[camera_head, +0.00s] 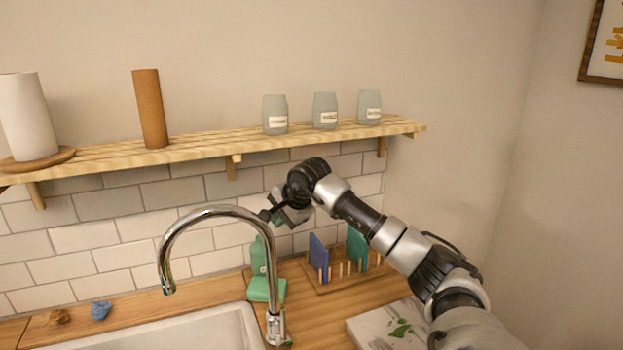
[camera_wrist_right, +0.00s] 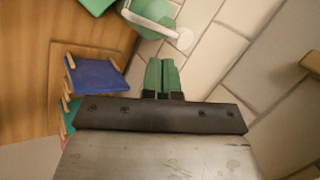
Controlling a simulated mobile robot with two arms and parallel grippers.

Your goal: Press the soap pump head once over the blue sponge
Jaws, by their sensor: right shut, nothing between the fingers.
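The green soap bottle (camera_head: 258,256) stands behind the faucet, against the tiles. In the right wrist view its pump head (camera_wrist_right: 172,29) shows as a pale spout on the green bottle (camera_wrist_right: 152,10). My right gripper (camera_head: 277,214) is above and slightly right of the bottle in the head view. Its green fingertips (camera_wrist_right: 162,75) are together and empty, apart from the pump head in the wrist picture. A flat green block (camera_head: 267,290) sits in front of the bottle. My left gripper is out of view.
The chrome faucet (camera_head: 165,255) arches left of my right gripper. A wooden rack (camera_head: 325,286) with blue and green boards stands right of the bottle. The wooden shelf (camera_head: 200,146) with jars runs above. A brown lump (camera_head: 59,317) lies beside the blue one.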

